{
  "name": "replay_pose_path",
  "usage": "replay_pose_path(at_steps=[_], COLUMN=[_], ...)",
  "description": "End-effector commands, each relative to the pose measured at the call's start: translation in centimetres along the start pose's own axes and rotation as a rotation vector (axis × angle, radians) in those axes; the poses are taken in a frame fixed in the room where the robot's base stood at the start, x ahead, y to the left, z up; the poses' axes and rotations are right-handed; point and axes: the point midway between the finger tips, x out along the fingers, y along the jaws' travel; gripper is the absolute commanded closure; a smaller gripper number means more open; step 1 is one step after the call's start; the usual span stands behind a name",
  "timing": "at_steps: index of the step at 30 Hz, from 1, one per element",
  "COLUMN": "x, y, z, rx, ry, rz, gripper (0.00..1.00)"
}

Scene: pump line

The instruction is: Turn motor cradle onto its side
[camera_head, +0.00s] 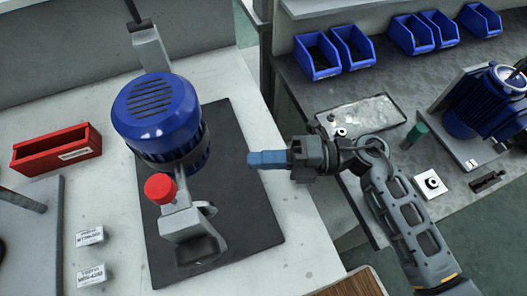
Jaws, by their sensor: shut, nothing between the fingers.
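A blue motor (157,117) with a slotted round cap sits in a grey metal cradle (188,222) on a dark mat (222,133). A red knob (160,188) is on the cradle's near side, and a grey post (150,45) rises behind the motor. My gripper (252,159) is to the right of the motor, above the mat's right part. Its blue fingers are shut with nothing between them and point left, apart from the motor and cradle. The motor hides much of the cradle.
A red bin (57,150) and two white label blocks (90,236) are on the left. On the right, a grey bench holds blue bins (318,56), a tray (361,116), another blue motor (485,102) and small parts. A gap separates the two benches.

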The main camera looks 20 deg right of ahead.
Motion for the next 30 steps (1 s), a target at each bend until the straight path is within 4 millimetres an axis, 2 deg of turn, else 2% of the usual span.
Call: replay_pose_path(at_steps=[1, 9, 15, 21, 30], x=[1.1, 6.4, 9.3, 10.5, 10.6], y=[0.3, 0.3, 0.2, 0.1, 0.1], z=[0.0, 0.0, 0.0, 0.0, 0.0], rx=[-0.001, 0.0, 0.0, -0.001, -0.001], ry=[0.004, 0.002, 0.001, 0.0, -0.001], rz=[0.002, 0.001, 0.002, 0.002, 0.001], gripper=[1.0, 1.0, 1.0, 1.0, 1.0])
